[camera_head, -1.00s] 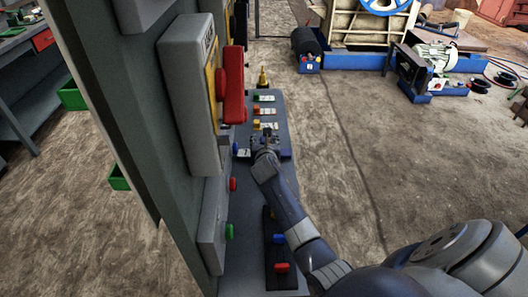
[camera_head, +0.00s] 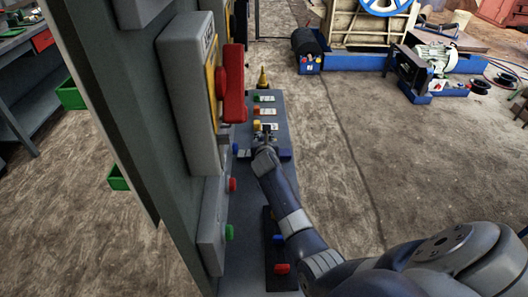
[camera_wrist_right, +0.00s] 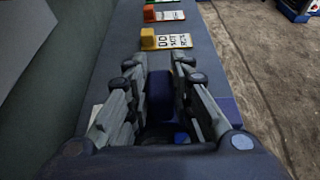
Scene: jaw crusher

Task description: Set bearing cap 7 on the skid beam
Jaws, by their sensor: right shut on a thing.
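My right gripper (camera_head: 265,134) is over the narrow grey shelf (camera_head: 250,200) beside the grey cabinet. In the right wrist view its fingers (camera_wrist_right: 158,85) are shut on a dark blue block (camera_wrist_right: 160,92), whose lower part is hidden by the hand. I cannot tell whether this block is bearing cap 7; no number shows. A blue skid with beams (camera_head: 365,62) lies under the cream machine with a blue wheel, at the back. Which beam the task names cannot be told. My left gripper is not in view.
Tags with green, red and yellow (camera_wrist_right: 148,38) blocks lie on the shelf ahead of my right gripper. A red switch handle (camera_head: 234,85) sticks out from the cabinet close by. A motor (camera_head: 436,57) stands at the back right. The concrete floor between is mostly clear.

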